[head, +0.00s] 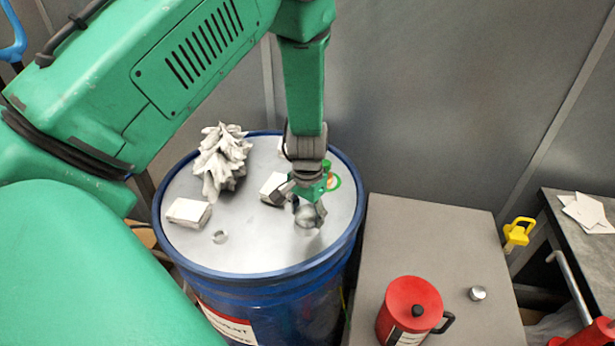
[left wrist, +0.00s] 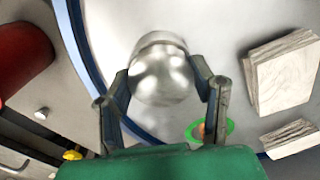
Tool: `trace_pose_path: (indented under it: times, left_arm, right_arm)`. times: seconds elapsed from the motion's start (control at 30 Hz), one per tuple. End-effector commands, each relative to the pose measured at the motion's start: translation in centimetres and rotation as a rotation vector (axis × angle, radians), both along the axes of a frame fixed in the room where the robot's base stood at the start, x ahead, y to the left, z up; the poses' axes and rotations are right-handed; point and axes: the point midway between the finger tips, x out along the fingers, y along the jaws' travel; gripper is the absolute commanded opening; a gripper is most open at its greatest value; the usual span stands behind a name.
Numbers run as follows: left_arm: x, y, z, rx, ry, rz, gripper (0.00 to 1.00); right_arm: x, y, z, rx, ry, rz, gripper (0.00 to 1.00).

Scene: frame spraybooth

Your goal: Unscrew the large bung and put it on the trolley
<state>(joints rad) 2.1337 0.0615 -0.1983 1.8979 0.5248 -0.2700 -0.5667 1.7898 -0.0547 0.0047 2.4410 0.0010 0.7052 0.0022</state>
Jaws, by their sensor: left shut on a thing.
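The large bung (head: 307,217) is a shiny silver, rounded piece near the right side of the drum's grey lid (head: 258,250). My left gripper (head: 307,200) points down over the lid and is shut on it. In the left wrist view the large bung (left wrist: 163,75) sits between the two fingers (left wrist: 162,88). Whether it still touches the lid is hard to tell. The trolley (head: 400,230), a flat grey top, stands right of the drum. My right gripper is not in view.
The blue drum (head: 270,300) carries white blocks (head: 188,213), a crumpled white heap (head: 222,160) and a small round fitting (head: 220,236). A red can (head: 410,310) and a small silver piece (head: 478,293) stand on the trolley. Its back and middle are clear.

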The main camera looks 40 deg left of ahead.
Motion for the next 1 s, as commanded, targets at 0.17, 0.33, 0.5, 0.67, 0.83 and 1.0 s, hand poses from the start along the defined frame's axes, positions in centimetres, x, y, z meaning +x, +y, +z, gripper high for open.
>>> trace_pose_path:
  times: [0.17, 0.33, 0.5, 0.67, 0.83, 1.0]
  left_arm:
    - [-0.61, -0.45, -0.48, -0.01, 0.017, 0.046, 0.27]
    - [-0.63, -0.47, -0.52, -0.01, 0.017, 0.051, 0.27]
    - [-0.58, -0.49, -0.5, -0.007, 0.019, 0.255, 0.27]
    - [-0.57, -0.53, -0.5, -0.008, 0.02, 0.428, 0.27]
    - [-0.56, -0.52, -0.5, -0.008, 0.02, 0.446, 0.27]
    - [-0.56, -0.52, -0.5, -0.008, 0.02, 0.443, 0.27]
  right_arm:
    - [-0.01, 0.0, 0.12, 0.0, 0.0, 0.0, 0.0]
    - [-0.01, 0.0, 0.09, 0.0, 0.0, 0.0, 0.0]
    - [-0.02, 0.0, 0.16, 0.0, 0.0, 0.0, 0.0]
    - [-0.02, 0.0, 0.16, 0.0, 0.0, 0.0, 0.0]
    - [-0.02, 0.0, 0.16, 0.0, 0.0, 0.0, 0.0]
    - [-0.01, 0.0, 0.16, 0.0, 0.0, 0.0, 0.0]
